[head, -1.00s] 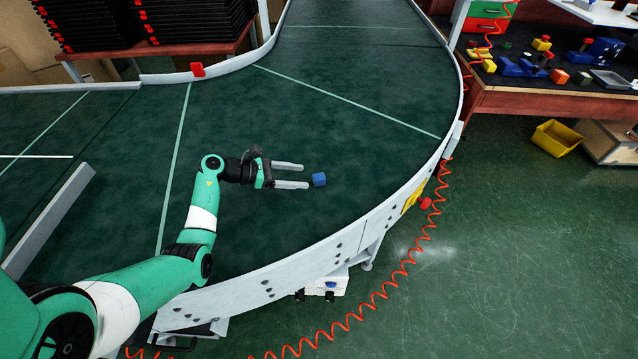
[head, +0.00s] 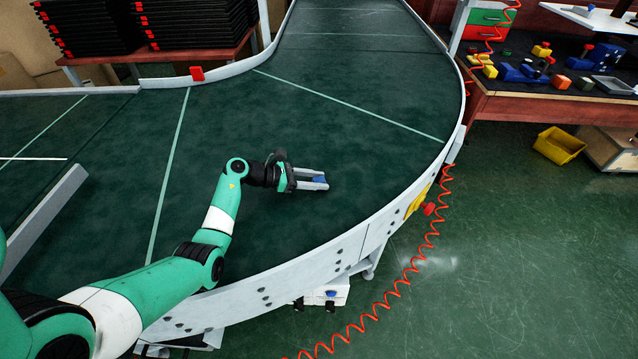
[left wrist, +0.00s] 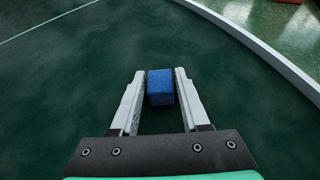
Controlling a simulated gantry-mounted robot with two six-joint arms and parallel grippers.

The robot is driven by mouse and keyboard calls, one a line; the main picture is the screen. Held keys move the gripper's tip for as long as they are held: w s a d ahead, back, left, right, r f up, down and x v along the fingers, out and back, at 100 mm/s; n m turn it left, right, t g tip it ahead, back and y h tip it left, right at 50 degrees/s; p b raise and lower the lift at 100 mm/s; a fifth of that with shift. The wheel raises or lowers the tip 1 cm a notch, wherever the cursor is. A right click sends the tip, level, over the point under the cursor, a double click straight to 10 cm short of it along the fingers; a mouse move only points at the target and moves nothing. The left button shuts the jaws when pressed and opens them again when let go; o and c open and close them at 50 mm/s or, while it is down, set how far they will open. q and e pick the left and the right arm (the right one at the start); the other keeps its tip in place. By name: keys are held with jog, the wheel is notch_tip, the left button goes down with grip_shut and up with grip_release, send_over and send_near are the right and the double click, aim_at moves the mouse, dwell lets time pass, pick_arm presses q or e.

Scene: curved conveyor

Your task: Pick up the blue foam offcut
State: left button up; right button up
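The blue foam offcut (head: 319,181) is a small blue block on the dark green conveyor belt (head: 330,135). In the left wrist view the offcut (left wrist: 160,88) sits between the fingertips, its top and near face showing. My left gripper (head: 318,180) has its two pale fingers around it, one on each side. My right gripper is not in view.
The curved conveyor's pale side rail (head: 340,247) runs right of and below the gripper. A red coiled hose (head: 404,272) hangs outside it. A workbench (head: 540,105) stands at upper right, with a yellow bin (head: 559,145) on the floor. The belt around the offcut is clear.

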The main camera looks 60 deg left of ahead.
pick_arm(q)
grip_shut()
jog(key=shift+r, duration=0.1)
